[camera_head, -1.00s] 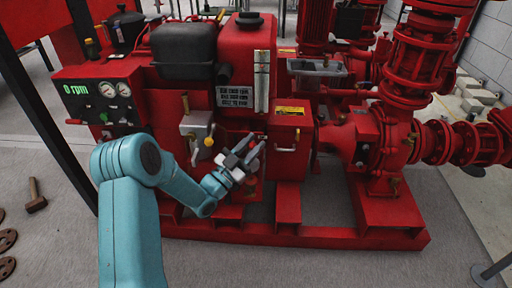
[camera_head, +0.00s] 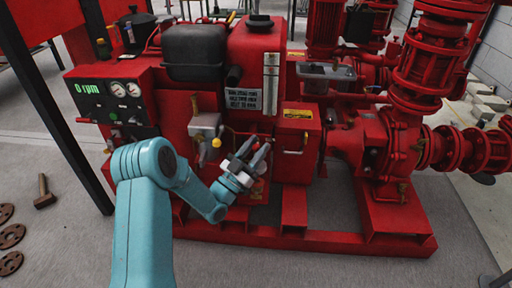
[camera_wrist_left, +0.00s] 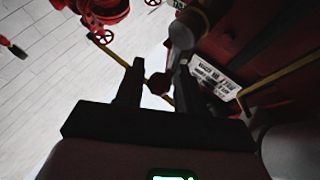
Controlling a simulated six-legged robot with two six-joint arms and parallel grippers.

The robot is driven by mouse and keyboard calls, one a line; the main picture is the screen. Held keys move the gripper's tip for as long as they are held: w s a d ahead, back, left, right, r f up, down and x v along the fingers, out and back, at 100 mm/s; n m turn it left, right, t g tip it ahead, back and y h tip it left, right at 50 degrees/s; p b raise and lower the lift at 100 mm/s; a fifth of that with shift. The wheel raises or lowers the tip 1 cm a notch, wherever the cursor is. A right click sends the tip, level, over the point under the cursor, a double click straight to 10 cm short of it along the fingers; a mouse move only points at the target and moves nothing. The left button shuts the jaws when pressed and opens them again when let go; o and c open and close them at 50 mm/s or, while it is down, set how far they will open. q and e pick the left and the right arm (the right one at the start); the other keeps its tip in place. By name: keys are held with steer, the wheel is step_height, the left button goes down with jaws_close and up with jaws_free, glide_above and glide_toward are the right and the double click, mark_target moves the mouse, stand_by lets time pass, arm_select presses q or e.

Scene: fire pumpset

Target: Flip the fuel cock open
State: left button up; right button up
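My left gripper (camera_head: 256,152) is in front of the red engine (camera_head: 255,50), low and right of a grey box (camera_head: 206,124) with a yellow knob (camera_head: 216,142). Its two fingers are apart. In the left wrist view the left gripper (camera_wrist_left: 158,88) is open, with a small dark knob (camera_wrist_left: 157,84) showing between the fingers; I cannot tell whether they touch it. Beside it is a grey and brass cylindrical fitting (camera_wrist_left: 187,30), and a thin yellow line (camera_wrist_left: 285,75) runs nearby. I cannot tell for sure which part is the fuel cock. My right gripper is not in view.
A control panel (camera_head: 105,103) reading 0 rpm is at the left. A red cabinet with a handle (camera_head: 296,143) is right of my gripper. Red pump pipes (camera_head: 415,75) stand at the right. The front floor is clear.

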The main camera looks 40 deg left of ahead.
arm_select(q)
steer(key=shift+o, duration=0.6)
steer(key=shift+s+a+f, duration=0.1)
steer(key=shift+s+f, duration=0.05)
steer(key=shift+s, duration=0.15)
steer(key=v, duration=1.5)
steer(key=shift+s+f, duration=0.15)
steer(key=shift+s, duration=0.15)
